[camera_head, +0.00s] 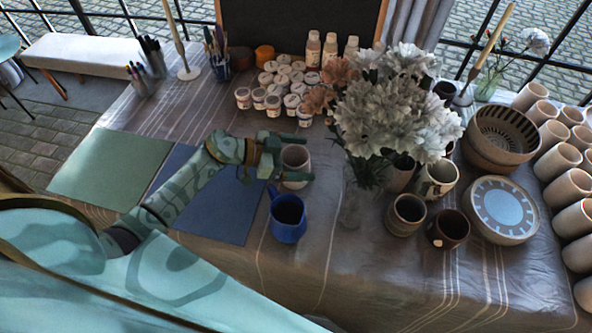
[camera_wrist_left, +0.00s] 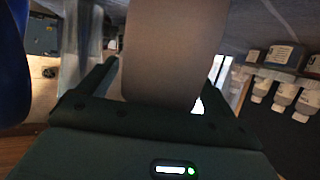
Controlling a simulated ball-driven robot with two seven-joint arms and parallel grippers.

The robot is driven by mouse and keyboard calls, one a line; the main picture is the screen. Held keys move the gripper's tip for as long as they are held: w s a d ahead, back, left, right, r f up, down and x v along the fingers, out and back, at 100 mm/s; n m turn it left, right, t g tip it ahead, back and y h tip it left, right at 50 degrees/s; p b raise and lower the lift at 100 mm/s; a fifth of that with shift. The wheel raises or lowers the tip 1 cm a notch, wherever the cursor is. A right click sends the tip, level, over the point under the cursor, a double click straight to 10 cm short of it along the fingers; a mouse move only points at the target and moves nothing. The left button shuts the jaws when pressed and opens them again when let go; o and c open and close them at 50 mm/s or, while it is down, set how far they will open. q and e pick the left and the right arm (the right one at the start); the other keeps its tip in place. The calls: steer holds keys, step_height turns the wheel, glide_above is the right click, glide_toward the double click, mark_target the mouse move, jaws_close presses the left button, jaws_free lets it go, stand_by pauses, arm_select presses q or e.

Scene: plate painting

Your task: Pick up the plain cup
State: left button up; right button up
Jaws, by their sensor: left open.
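The plain cup (camera_head: 295,159) is a greyish-beige cup standing on the table, left of the flower vase. My left gripper (camera_head: 302,159) reaches it from the left, with one finger on its far side and one on its near side. In the left wrist view the plain cup (camera_wrist_left: 172,50) fills the middle, between the open fingers of my left gripper (camera_wrist_left: 165,75). Whether the fingers touch it is hard to tell. My right gripper is not in view.
A blue jug (camera_head: 289,228) stands just in front of the cup. White and peach flowers (camera_head: 390,110) in a glass vase (camera_head: 354,203) are close on the right. Paint pots (camera_head: 273,105) sit behind. Several cups and bowls crowd the right; a blue mat (camera_head: 215,215) lies left.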

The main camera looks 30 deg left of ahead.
arm_select(q)
steer(key=shift+w+d, duration=0.2)
steer(key=shift+d, duration=0.1)
steer(key=c, duration=1.2)
